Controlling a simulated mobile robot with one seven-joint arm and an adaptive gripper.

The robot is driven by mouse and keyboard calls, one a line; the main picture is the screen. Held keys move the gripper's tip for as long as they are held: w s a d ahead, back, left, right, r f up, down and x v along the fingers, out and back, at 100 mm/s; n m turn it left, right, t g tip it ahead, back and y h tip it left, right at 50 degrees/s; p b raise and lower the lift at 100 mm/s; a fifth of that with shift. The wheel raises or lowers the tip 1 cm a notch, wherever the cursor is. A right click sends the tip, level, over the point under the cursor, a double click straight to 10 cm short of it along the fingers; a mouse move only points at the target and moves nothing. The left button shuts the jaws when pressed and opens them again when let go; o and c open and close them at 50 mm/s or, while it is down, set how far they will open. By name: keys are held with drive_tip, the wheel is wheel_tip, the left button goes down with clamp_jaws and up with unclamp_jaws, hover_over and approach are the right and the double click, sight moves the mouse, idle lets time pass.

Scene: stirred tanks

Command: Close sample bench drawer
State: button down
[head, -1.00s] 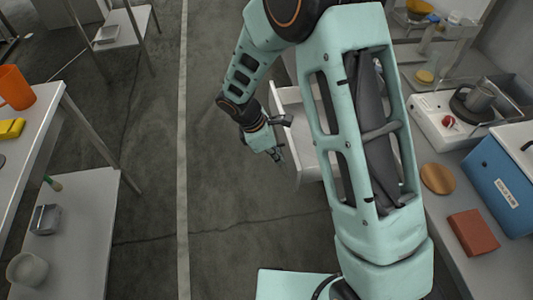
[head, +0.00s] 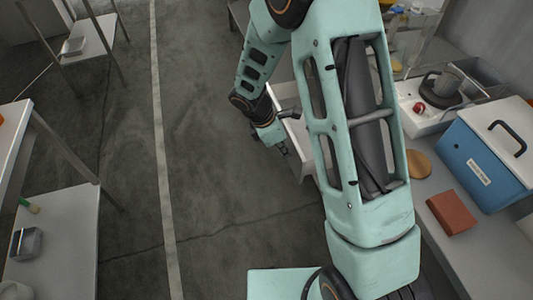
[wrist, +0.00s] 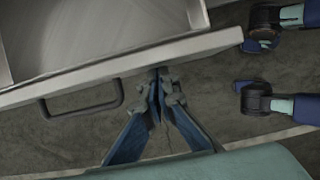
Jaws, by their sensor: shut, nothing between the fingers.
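The sample bench drawer (head: 297,160) stands partly out from the bench on the right in the head view, partly hidden behind my arm. In the wrist view its pale front (wrist: 130,62) crosses the upper left, with a dark bar handle (wrist: 84,108) on it and part of its inside above. My gripper (wrist: 160,80) is shut and empty, with its fingertips at the drawer's front, to the right of the handle. The tips look to touch the front, but exact contact is hard to tell. In the head view my gripper (head: 283,150) is at the drawer's outer side.
The bench top on the right holds a blue cooler box (head: 487,165), a red-brown block (head: 452,213), a round wooden disc (head: 418,164) and a stirrer with a pot (head: 440,90). Low tables (head: 60,240) stand at the left. The floor between (head: 205,200) is clear.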

drive_tip(key=w+d+p, duration=0.1)
drive_tip(key=d, duration=0.5)
drive_tip(key=w+d+p, duration=0.1)
drive_tip(key=w+d, duration=0.1)
drive_tip(key=d, duration=0.5)
drive_tip(key=w+d, duration=0.2)
drive_tip(key=d, duration=0.4)
drive_tip(key=shift+w+d+p, duration=0.25)
drive_tip(key=shift+p, duration=0.15)
drive_tip(key=shift+r, duration=0.1)
drive_tip(key=shift+a, duration=0.4)
drive_tip(key=a, duration=0.1)
drive_tip(key=s+a, duration=0.1)
drive_tip(key=a, duration=0.1)
drive_tip(key=v, duration=1)
drive_tip(key=shift+a, duration=0.35)
